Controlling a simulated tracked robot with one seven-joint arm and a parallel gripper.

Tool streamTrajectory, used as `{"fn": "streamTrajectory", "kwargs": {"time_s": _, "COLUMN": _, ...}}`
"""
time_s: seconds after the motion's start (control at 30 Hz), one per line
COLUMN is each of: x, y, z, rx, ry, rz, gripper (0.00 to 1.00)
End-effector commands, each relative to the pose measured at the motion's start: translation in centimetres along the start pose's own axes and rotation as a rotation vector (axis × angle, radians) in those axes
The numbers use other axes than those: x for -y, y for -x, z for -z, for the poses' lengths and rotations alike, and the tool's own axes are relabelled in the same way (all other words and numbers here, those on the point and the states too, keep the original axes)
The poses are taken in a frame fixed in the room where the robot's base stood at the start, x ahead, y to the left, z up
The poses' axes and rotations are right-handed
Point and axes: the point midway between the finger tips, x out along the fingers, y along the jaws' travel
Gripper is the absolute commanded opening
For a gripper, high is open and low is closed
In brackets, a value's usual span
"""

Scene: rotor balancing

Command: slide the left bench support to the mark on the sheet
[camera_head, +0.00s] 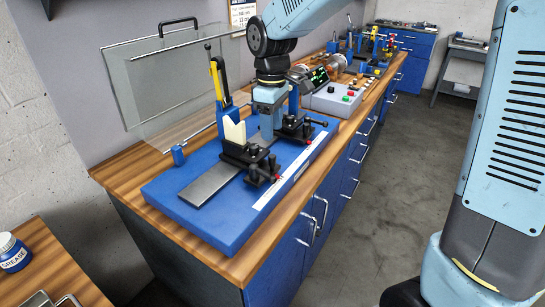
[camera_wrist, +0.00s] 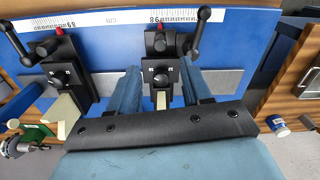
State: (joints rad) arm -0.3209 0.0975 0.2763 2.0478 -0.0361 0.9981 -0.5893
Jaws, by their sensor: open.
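The left bench support (camera_head: 240,157), a black block with a side clamp handle and red-tipped knob, stands on the grey rail at the nearer end in the head view. In the wrist view this support (camera_wrist: 162,72) is between the two blue-grey fingers of my gripper (camera_wrist: 160,90). The gripper is open, one finger on each side, with gaps showing. In the head view my gripper (camera_head: 267,125) points down over the rail. The other support (camera_head: 296,122) stands farther along; it shows at left in the wrist view (camera_wrist: 67,72). A sheet (camera_head: 243,13) hangs on the wall, its text too small to read.
The blue bench bed (camera_head: 220,231) carries a white scale strip (camera_head: 290,172) along its front edge. Blue and yellow-black uprights (camera_head: 218,80) rise near the left support. A clear panel (camera_head: 160,80) stands behind. A control box (camera_head: 333,100) sits beyond. The near rail end (camera_head: 200,190) is bare.

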Motion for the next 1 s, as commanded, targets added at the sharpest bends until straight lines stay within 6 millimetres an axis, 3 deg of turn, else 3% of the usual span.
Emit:
{"fn": "streamTrajectory", "kwargs": {"time_s": 0.3, "x": 0.0, "y": -5.8, "z": -0.1, "rx": 0.003, "ry": -0.001, "rz": 0.002, "gripper": 0.49}}
{"fn": "streamTrajectory", "kwargs": {"time_s": 0.5, "x": 0.0, "y": -8.5, "z": -0.1, "rx": 0.001, "ry": -0.001, "rz": 0.002, "gripper": 0.49}}
{"fn": "streamTrajectory", "kwargs": {"time_s": 0.7, "x": 0.0, "y": -9.9, "z": -0.1, "rx": 0.001, "ry": -0.001, "rz": 0.001, "gripper": 0.49}}
{"fn": "streamTrajectory", "kwargs": {"time_s": 1.0, "x": 0.0, "y": -10.1, "z": -0.1, "rx": 0.000, "ry": -0.001, "rz": 0.000, "gripper": 0.49}}
